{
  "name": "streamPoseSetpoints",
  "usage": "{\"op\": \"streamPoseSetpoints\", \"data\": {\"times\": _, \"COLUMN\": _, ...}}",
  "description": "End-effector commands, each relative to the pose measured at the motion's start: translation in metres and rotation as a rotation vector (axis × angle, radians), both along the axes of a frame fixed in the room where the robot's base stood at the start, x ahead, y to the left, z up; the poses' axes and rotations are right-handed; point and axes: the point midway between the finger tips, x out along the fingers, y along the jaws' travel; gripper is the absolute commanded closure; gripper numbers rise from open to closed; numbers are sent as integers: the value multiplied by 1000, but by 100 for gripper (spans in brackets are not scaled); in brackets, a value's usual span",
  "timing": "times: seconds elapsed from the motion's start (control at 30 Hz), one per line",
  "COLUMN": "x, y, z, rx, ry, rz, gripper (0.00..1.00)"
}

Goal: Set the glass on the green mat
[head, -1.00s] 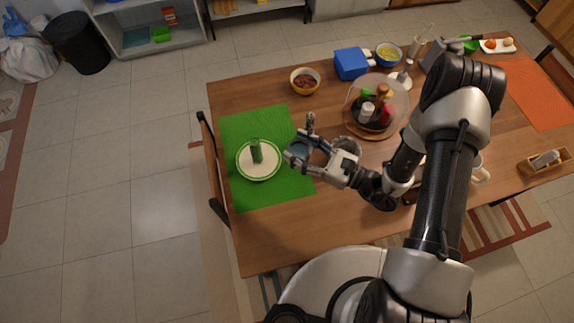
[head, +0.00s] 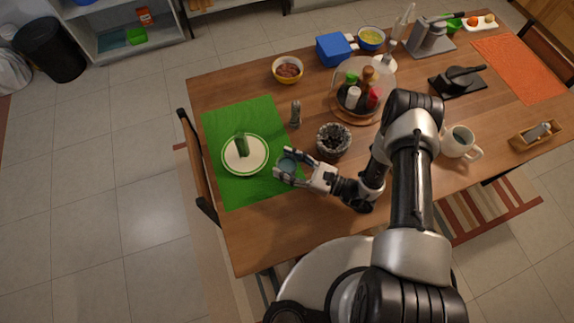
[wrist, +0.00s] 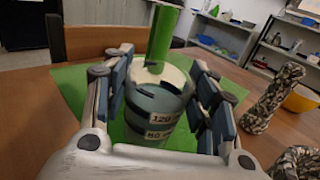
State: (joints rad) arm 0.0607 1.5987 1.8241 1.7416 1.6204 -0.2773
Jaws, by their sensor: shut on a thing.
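My gripper (head: 284,164) is shut on a bluish see-through glass (head: 288,163). In the wrist view the glass (wrist: 157,108) stands upright between the two fingers, with measuring marks on its side. The green mat (head: 218,122) lies on the left end of the table. The glass is at the mat's right part, beside the plate; whether its base touches the mat I cannot tell. A white plate with a green rim (head: 259,164) lies on the mat and bears a green cylinder (head: 241,146).
A camouflage-patterned mill (head: 295,113) and a dark patterned bowl (head: 333,141) stand right of the mat. Behind them are a round tray (head: 340,112) with bottles, and a bowl of brown food (head: 288,70). The mat's front part is clear.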

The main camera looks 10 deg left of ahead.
Motion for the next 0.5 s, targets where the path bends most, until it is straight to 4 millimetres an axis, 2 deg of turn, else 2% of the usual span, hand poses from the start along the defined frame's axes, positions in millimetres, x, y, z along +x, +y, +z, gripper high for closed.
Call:
{"op": "streamPoseSetpoints", "data": {"times": 0.03, "x": 0, "y": 0, "z": -8, "rx": 1, "ry": 1, "rz": 0, "gripper": 81}}
{"op": "streamPoseSetpoints", "data": {"times": 0.1, "x": 0, "y": 0, "z": -11, "rx": 2, "ry": -1, "rz": 0, "gripper": 81}}
{"op": "streamPoseSetpoints", "data": {"times": 0.47, "x": 0, "y": 0, "z": -14, "rx": 2, "ry": -1, "rz": 0, "gripper": 81}}
{"op": "streamPoseSetpoints", "data": {"times": 0.5, "x": 0, "y": 0, "z": -14, "rx": 0, "ry": 0, "rz": 0, "gripper": 46}}
